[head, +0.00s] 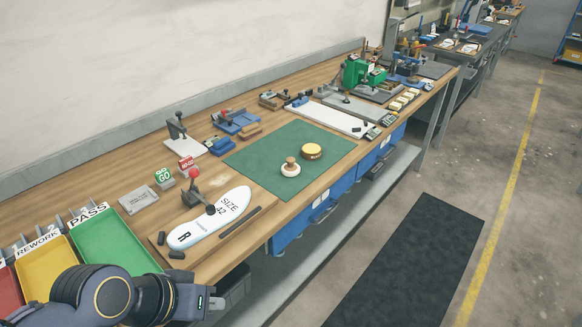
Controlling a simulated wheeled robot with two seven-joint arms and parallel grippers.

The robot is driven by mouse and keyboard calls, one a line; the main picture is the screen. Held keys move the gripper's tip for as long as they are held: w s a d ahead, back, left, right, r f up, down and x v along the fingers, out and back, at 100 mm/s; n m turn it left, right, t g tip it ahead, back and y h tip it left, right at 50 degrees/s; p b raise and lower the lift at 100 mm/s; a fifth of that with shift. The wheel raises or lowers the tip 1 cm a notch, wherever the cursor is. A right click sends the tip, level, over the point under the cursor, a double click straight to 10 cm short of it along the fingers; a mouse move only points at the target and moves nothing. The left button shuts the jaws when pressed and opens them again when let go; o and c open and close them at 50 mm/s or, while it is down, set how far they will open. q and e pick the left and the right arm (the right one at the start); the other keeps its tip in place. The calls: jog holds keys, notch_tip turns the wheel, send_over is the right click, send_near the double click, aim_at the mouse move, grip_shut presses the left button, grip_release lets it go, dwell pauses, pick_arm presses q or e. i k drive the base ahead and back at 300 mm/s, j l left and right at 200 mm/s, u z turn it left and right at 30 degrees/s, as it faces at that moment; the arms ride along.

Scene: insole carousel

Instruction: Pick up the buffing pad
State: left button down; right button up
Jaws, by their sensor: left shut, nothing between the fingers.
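My left gripper (213,302) is at the bottom left, in front of the bench edge and far from the pad. It looks shut and empty. My right gripper is not in view.
Green PASS (110,240) and yellow REWORK (50,266) trays stand near my left arm. A white board (333,117) lies beyond the mat. The mat around the pad is mostly clear.

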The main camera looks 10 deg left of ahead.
aim_at(290, 169)
jog(key=u, duration=0.35)
jog(key=i+l+u, duration=0.25)
jog(key=u, duration=0.25)
jog(key=i+l+u, duration=0.25)
jog(key=l+u, duration=0.2)
